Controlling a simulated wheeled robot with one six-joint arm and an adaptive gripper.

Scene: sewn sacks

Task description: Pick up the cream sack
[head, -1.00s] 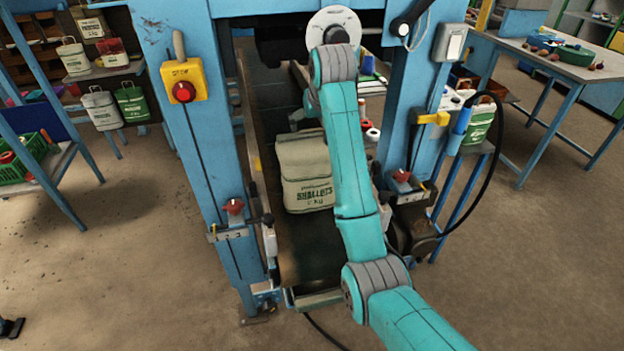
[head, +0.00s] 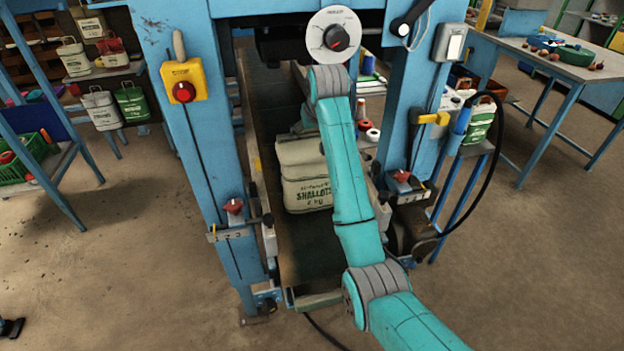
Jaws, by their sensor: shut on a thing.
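The cream sack (head: 306,188) with dark green "SHALLOTS" lettering stands on the dark conveyor belt (head: 312,262) inside the blue frame. Its right side is hidden behind my teal arm. My gripper (head: 299,128) is at the sack's top edge, and only a small part of it shows behind the arm. It is shut on the top of the sack. The fingertips are hidden. I cannot tell whether the sack's base is clear of the belt.
The blue frame's left post (head: 190,130) and right post (head: 408,110) stand close on both sides. A yellow box with a red button (head: 183,83) is on the left post. A grey table (head: 560,62) stands at the right.

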